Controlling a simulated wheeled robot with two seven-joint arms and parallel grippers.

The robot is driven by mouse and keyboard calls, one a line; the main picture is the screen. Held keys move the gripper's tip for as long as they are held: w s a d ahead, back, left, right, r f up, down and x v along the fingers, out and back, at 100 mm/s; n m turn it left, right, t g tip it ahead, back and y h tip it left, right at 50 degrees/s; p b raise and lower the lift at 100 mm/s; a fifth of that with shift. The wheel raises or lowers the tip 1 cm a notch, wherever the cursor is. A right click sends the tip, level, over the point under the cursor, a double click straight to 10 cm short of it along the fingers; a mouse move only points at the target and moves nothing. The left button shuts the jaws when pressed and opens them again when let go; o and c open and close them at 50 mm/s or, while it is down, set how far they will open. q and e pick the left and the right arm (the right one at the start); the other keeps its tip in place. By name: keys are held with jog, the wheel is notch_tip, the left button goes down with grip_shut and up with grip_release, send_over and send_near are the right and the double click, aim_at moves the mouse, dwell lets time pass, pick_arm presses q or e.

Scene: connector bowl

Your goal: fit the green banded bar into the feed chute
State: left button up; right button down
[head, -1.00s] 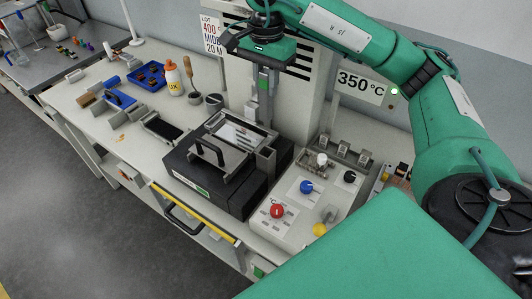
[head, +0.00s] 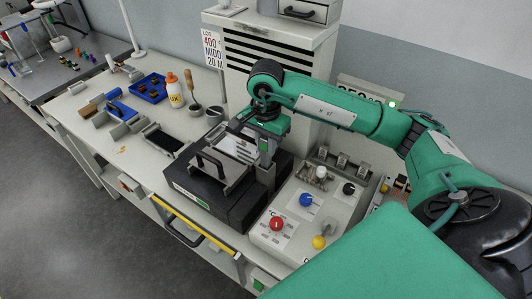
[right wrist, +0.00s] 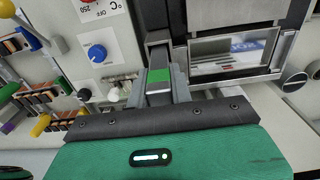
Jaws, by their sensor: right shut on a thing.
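The green banded bar (right wrist: 160,75) is grey with a green band and sits between the fingers of my right gripper (right wrist: 160,92) in the right wrist view. In the head view, my right gripper (head: 264,152) points down with the bar's green band (head: 264,146) showing between its fingers. The feed chute (head: 265,173) is the grey upright channel at the right side of the black machine. The gripper is right above the chute. In the right wrist view, the chute (right wrist: 158,38) lines up closely with the bar. I cannot tell whether the bar's lower end is inside. My left gripper is not in view.
The black machine (head: 205,205) has a handled lid and a clear window. A control panel (head: 285,245) with red, blue, black and yellow knobs stands to its right. A vented grey cabinet (head: 235,70) rises behind.

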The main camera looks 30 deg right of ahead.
aim_at(266, 156)
jog(key=shift+f+p, duration=0.45)
jog(key=shift+f, duration=1.65)
